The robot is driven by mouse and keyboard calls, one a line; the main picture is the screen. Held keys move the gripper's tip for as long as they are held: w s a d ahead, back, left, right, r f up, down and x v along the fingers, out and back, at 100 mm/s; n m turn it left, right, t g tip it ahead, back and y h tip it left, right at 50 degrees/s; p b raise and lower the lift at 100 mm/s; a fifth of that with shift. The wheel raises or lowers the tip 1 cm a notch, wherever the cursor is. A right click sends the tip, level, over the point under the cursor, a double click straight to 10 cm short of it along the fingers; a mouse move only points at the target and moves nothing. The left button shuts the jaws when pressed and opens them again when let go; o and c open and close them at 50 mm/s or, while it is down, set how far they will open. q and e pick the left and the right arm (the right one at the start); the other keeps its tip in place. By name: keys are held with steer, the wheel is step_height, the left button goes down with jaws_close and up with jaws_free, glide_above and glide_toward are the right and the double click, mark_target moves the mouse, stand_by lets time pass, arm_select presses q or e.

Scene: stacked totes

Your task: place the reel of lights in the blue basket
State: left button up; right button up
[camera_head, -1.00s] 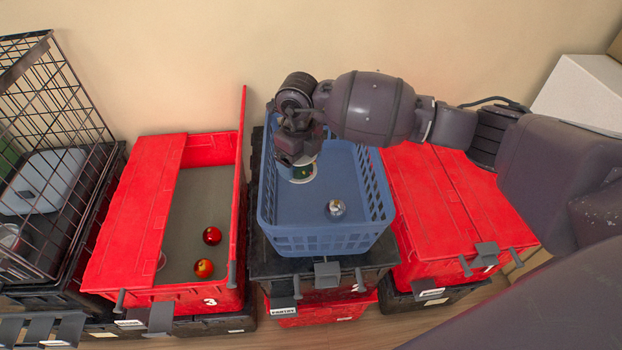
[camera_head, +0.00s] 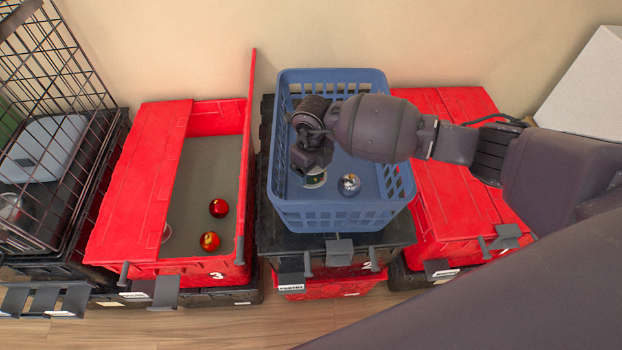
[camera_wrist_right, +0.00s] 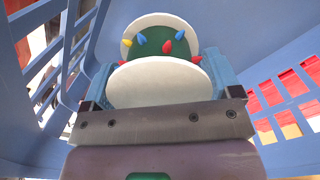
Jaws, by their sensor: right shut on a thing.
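The blue basket (camera_head: 335,218) stands on a stack of totes at the centre of the head view. My right gripper (camera_head: 312,172) reaches down inside it, near its left side. The gripper is shut on the reel of lights, which shows in the right wrist view (camera_wrist_right: 160,82) as white discs around a green middle with red, blue and yellow bulbs. In the head view only an edge of the reel (camera_head: 315,181) shows below the gripper. I cannot tell whether the reel touches the basket floor. My left gripper is not in view.
A silver ball (camera_head: 349,184) lies in the basket, right of the reel. A closed red tote (camera_head: 450,150) stands to the right. A wire crate (camera_head: 50,130) is at far left.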

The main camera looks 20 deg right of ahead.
steer(key=shift+f, duration=0.4)
step_height(320, 180, down, 5)
steer(key=shift+f+b, duration=0.1)
steer(key=shift+b, duration=0.7)
steer(key=o, duration=0.9)
